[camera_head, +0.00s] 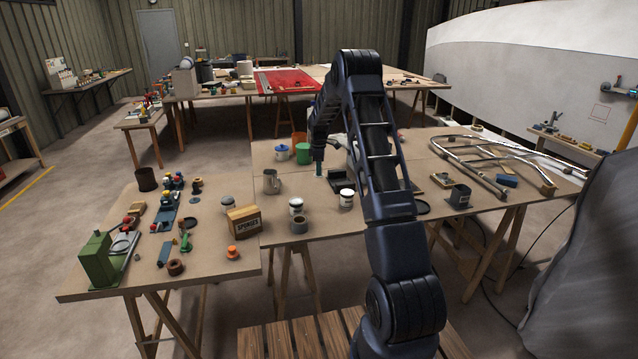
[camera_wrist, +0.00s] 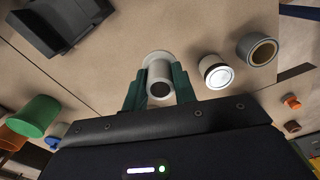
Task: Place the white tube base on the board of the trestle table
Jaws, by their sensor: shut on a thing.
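In the wrist view, the green fingers of my gripper (camera_wrist: 158,92) are shut on the white tube base (camera_wrist: 159,69). Its open tube end faces the camera and its round flange is on the far side, toward the board. In the head view my gripper (camera_head: 319,168) points down over the middle trestle table, and I cannot make out the tube base there. The tan board (camera_head: 275,238) of this table lies below it; it also shows in the wrist view (camera_wrist: 110,62). I cannot tell whether the flange touches the board.
A green cup (camera_head: 304,154), a grey mug (camera_head: 271,182), white jars (camera_head: 346,198) (camera_head: 296,206) and a grey ring (camera_head: 300,225) stand around my gripper. A dark bracket (camera_wrist: 62,22) is close by. Bent metal rails (camera_head: 500,160) cover the right side. The board's front left is partly bare.

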